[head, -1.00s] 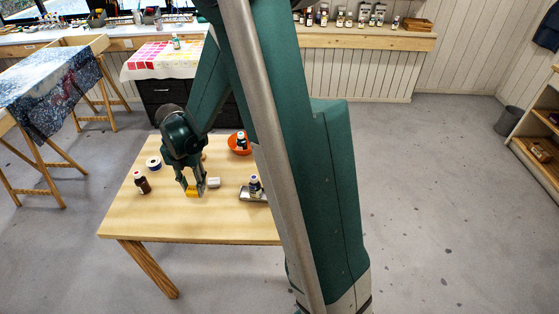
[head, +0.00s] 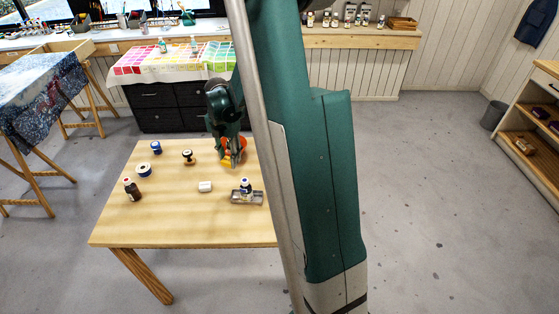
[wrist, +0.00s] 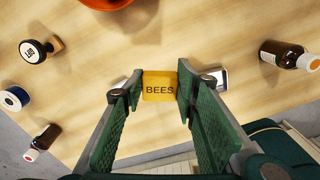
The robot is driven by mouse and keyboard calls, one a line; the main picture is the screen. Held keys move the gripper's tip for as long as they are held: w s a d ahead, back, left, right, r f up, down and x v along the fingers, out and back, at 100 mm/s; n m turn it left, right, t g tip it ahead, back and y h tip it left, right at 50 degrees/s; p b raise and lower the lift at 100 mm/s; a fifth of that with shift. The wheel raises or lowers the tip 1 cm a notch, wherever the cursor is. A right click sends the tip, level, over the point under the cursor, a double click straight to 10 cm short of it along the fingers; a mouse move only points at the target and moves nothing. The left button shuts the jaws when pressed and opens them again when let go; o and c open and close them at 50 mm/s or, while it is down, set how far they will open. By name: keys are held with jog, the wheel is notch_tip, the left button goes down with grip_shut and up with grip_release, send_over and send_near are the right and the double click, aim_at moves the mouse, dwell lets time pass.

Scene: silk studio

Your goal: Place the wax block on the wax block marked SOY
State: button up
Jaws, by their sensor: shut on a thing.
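A yellow wax block marked BEES (wrist: 159,90) is held between the two green fingers of my gripper (wrist: 160,76) in the wrist view. In the head view the yellow block (head: 226,162) shows small at the tips of my gripper (head: 230,158), over the far right part of the table by the orange bowl. Whether it clears the table is hard to tell. A white block (head: 205,186) lies on the table, nearer the front and left of my gripper. No SOY marking is readable on it in these frames.
The wooden table (head: 165,222) also bears a dark bottle (head: 133,190), a tape roll (head: 144,170), a blue round item (head: 156,147), a stamp (head: 188,157), and a tray (head: 236,199) with a bottle. The orange bowl (wrist: 107,3) is beyond my gripper. The table's front left is clear.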

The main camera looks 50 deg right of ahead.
jog(key=s+d+m, duration=0.2)
jog(key=s+d, duration=0.1)
jog(key=d, duration=0.8)
jog(key=s+d+r+m, duration=0.1)
jog(key=s+d, duration=0.3)
jog(key=d, duration=0.7)
jog(key=shift+d+r+m+p, duration=0.15)
jog(key=shift+d+m+p, duration=0.25)
jog(key=shift+m, duration=0.2)
jog(key=shift+s, duration=0.1)
jog(key=shift+f+b, duration=0.3)
jog(key=shift+f, duration=2.85)
jog(key=shift+f, duration=1.85)
jog(key=shift+f+b, duration=0.15)
jog(key=shift+b, duration=0.2)
jog(key=o, duration=0.9)
jog(key=shift+c, duration=0.2)
jog(key=shift+r, duration=0.2)
